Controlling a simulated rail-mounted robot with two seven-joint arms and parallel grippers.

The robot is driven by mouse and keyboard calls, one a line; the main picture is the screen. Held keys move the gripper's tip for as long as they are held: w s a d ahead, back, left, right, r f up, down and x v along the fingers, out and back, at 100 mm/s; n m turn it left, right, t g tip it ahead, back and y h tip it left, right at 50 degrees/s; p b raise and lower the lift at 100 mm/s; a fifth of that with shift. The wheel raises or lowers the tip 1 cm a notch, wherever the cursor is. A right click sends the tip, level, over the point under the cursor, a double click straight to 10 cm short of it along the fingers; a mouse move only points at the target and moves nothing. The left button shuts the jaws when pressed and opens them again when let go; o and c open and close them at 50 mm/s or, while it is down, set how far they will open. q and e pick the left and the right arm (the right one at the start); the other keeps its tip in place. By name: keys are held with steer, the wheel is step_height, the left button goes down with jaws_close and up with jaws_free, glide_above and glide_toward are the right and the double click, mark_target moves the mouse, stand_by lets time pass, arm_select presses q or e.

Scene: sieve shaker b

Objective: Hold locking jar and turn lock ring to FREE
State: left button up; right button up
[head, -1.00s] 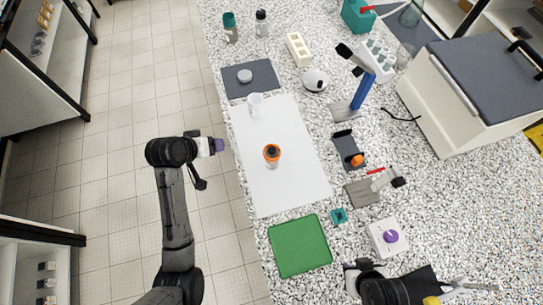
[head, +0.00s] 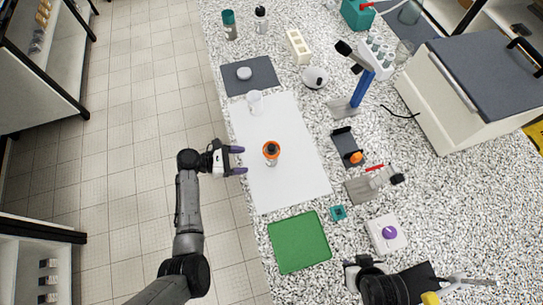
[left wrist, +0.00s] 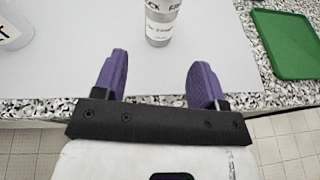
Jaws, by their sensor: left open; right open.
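The locking jar (head: 271,158) stands upright near the middle of the white mat (head: 290,188). Its top is an orange ring with a dark centre. In the left wrist view the jar's pale lower body (left wrist: 163,22) shows, with dark lettering partly cut off at the top edge; its ring is out of that view. My left gripper (head: 241,160) is open and empty at the mat's left edge, pointing at the jar and apart from it. Its purple fingers (left wrist: 160,75) show in the left wrist view. My right gripper (head: 352,275) is at the bottom right, open, away from the jar.
A white cup (head: 255,101) stands behind the jar on the mat. A green mat (head: 298,243) lies in front. A white box with a purple knob (head: 388,234), a grey stand with a red lever (head: 372,185) and a blue stand (head: 362,90) are to the right.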

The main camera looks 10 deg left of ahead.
arm_select(q)
steer(key=shift+d+f+n, duration=0.1)
steer(key=shift+n, duration=0.3)
steer(key=shift+w+d+f+b, duration=0.15)
steer(key=shift+d+b, duration=0.1)
steer(key=shift+b, duration=0.15)
steer(key=b+x, duration=0.3)
steer(key=x, duration=0.2)
steer(key=shift+f+b, duration=0.1)
steer(key=shift+b, duration=0.3)
arm_select(e)
step_height(320, 180, down, 5)
steer(key=shift+a+r, duration=0.15)
steer(key=shift+r, duration=0.05)
arm_select(q)
steer(key=shift+w+d, duration=0.25)
steer(key=shift+d, duration=0.7)
arm_select(e)
steer(key=shift+r, duration=0.15)
arm_select(q)
steer(key=shift+x, duration=0.95)
steer(key=shift+d+f, duration=0.1)
steer(key=shift+d, duration=0.05)
steer(key=shift+c, duration=0.2)
